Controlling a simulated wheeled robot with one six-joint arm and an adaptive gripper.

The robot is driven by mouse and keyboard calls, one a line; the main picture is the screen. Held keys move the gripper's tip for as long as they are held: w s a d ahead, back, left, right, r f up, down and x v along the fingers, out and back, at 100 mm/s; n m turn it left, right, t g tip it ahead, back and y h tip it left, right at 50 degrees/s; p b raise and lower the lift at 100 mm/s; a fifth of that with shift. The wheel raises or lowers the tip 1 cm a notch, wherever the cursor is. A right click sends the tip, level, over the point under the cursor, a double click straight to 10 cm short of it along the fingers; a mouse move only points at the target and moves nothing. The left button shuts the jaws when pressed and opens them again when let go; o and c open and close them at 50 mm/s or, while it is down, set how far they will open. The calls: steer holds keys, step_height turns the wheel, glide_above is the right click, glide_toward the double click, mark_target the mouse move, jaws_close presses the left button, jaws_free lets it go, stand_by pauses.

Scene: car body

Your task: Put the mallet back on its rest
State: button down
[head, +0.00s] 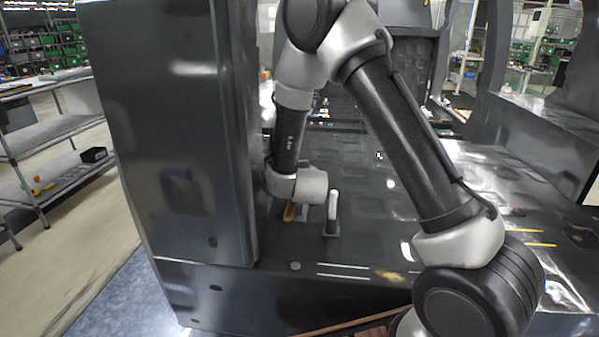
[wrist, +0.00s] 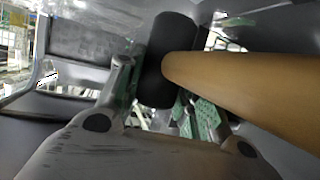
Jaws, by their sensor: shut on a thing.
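The mallet has a black head (wrist: 168,62) and a thick tan handle (wrist: 245,85), both large in the wrist view. My gripper (wrist: 150,78) is shut on the mallet near its head; the left finger shows, and the other is mostly hidden behind the mallet. The handle runs off to the right, close to the camera. In the head view my wrist hides the gripper and most of the mallet; a small tan piece beside the wrist looks like the handle (head: 289,212). I cannot clearly identify the rest in either view.
A short white-topped upright piece (head: 333,205) on a dark base stands just right of my wrist. A tall dark panel (head: 175,130) rises close on the left. The dark car floor (head: 350,255) is open to the right and carries pale strips.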

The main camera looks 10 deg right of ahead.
steer(key=shift+f, duration=0.15)
steer(key=shift+f, duration=1.6)
steer(key=shift+f, duration=0.25)
steer(key=c, duration=0.9)
jaws_free()
steer(key=v, duration=1.2)
steer(key=shift+f, duration=0.1)
